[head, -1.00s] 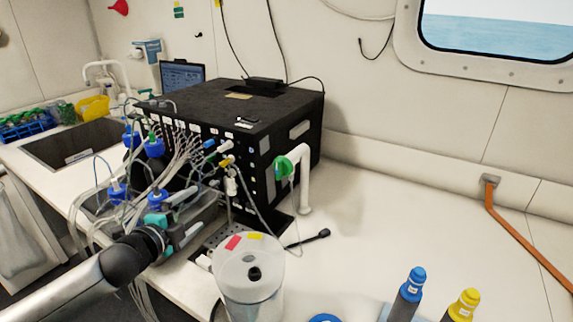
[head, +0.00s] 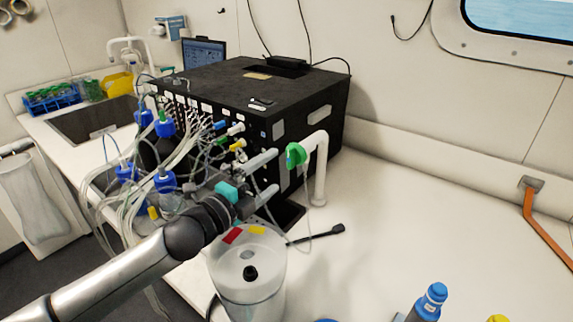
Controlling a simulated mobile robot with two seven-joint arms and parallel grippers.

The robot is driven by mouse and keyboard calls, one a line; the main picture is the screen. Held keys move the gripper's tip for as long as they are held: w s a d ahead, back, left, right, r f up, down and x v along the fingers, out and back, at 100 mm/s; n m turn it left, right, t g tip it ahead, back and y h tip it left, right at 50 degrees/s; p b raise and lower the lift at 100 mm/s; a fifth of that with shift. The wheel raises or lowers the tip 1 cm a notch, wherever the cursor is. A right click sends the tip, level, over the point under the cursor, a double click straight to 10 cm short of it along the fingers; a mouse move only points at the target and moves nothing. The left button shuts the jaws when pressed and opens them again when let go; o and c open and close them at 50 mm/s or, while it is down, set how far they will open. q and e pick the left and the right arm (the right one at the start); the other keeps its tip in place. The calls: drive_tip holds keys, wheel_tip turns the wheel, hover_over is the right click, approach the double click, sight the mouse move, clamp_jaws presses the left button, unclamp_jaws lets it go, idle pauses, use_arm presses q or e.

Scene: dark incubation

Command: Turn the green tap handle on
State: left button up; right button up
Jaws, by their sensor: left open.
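The green tap handle (head: 295,155) is mounted on the end of a white bent pipe (head: 320,170), which stands upright on the white bench at the right of the black box. My left gripper (head: 274,174) is open and points right, its two grey fingers one above the other. The upper fingertip is close to the left side of the handle; I cannot tell whether it touches. Nothing shows between the fingers except a thin tube passing behind or near them. My right gripper is not in view.
The black box (head: 250,88) with many tubes and blue-capped bottles (head: 164,126) stands behind and left of the gripper. A clear lidded container (head: 248,290) stands just below it. A blue-topped bottle (head: 432,300) is at the lower right.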

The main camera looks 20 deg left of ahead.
sight(289, 160)
use_arm(q)
drive_tip(key=x, duration=0.4)
drive_tip(key=shift+w+d+r, duration=0.1)
drive_tip(key=shift+w+r, duration=0.05)
drive_tip(key=shift+w, duration=0.1)
drive_tip(key=shift+x, duration=0.9)
drive_tip(key=shift+w, duration=0.1)
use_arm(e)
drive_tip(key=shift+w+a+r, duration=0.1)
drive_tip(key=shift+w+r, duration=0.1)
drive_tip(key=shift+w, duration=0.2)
use_arm(q)
drive_tip(key=c, duration=1.4)
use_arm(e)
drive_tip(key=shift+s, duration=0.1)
